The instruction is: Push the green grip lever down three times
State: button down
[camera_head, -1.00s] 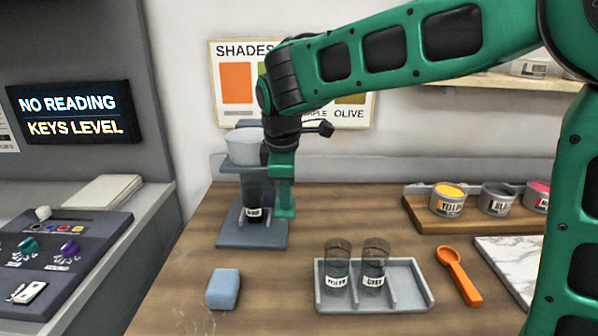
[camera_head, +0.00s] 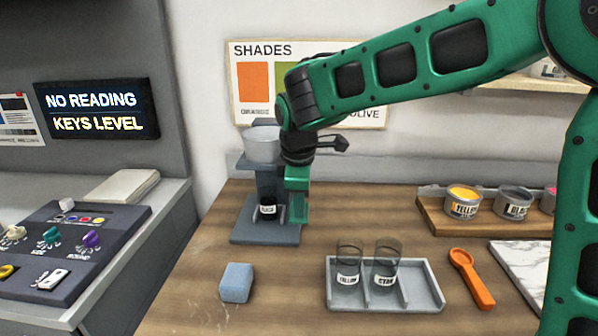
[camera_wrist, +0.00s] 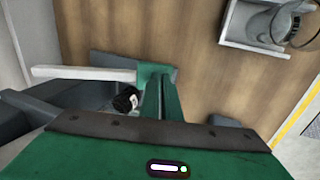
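A dark grey dispenser stand (camera_head: 265,235) holds a pale cup (camera_head: 262,146) on top and a dark labelled vessel (camera_head: 267,208) below. In the wrist view a pale lever arm (camera_wrist: 85,74) ends in a green grip (camera_wrist: 153,72). My gripper (camera_head: 299,212) points down at the stand's right side; its green fingers (camera_wrist: 168,98) look closed together and overlap the grip in the wrist view. They seem to touch it, but the contact is hidden. In the head view, the grip is hard to tell from my fingers, which are the same green.
A grey tray (camera_head: 425,293) with two labelled glasses stands front right, beside an orange spoon (camera_head: 471,278). A blue block (camera_head: 236,283) lies front left. Paint cans sit on a wooden rack (camera_head: 480,228). At left are a control panel (camera_head: 60,265) and a display reading "NO READING KEYS LEVEL" (camera_head: 97,109).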

jog(key=shift+s+d+f, duration=0.15)
jog(key=shift+s+f, duration=0.05)
jog(key=shift+f, duration=0.3)
jog(key=shift+w+r, duration=0.1)
jog(key=shift+r, duration=0.35)
jog(key=s+v, duration=0.2)
jog(key=v, duration=1.1)
jog(key=shift+s+a, duration=0.2)
jog(key=shift+a, duration=0.2)
